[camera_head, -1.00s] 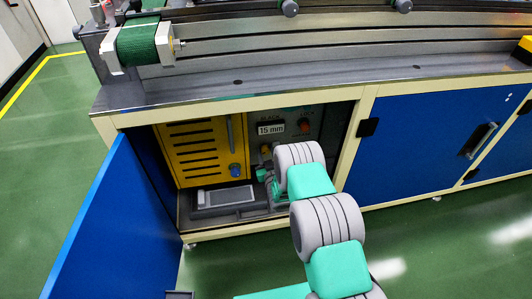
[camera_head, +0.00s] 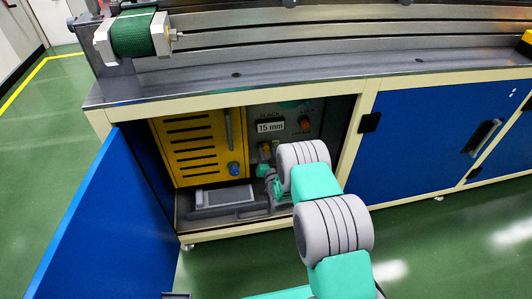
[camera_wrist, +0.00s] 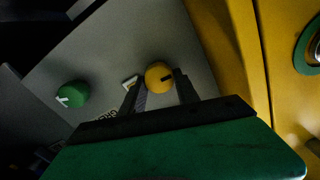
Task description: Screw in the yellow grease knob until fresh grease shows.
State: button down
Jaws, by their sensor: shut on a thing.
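The yellow grease knob (camera_wrist: 158,76) is a small round knob with a dark mark, on the grey panel in the wrist view. My gripper (camera_wrist: 160,80) has one dark finger on each side of it and is shut on it. In the head view the yellow knob (camera_head: 265,147) shows small inside the open cabinet, below the "15 mm" display (camera_head: 270,127), with my arm reaching in from the lower right. The fingers are hard to make out there. I cannot make out any fresh grease.
A green knob (camera_wrist: 71,95) with a white mark sits left on the panel. An orange knob (camera_head: 304,123) is right of the display. A yellow slotted panel (camera_head: 190,150) with a blue knob stands left, above a grey tray (camera_head: 222,197). The blue door (camera_head: 95,225) hangs open.

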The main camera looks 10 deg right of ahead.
jog(key=shift+s+f+m+b, duration=0.15)
jog(key=shift+f+m+b, duration=0.15)
jog(key=shift+m, duration=0.45)
jog(key=shift+s+f+m+b, duration=0.15)
jog(key=shift+f+m+b, duration=0.1)
jog(key=shift+m, duration=0.5)
jog(key=c, duration=1.2)
grip_release()
jog(key=shift+a, duration=0.15)
jog(key=shift+c, duration=0.2)
jog(key=o, duration=0.3)
jog(key=shift+w+r, duration=0.1)
jog(key=shift+r, duration=0.1)
jog(key=shift+o, duration=0.2)
jog(key=shift+r, duration=0.1)
jog(key=s, duration=0.7)
jog(key=shift+s, duration=0.35)
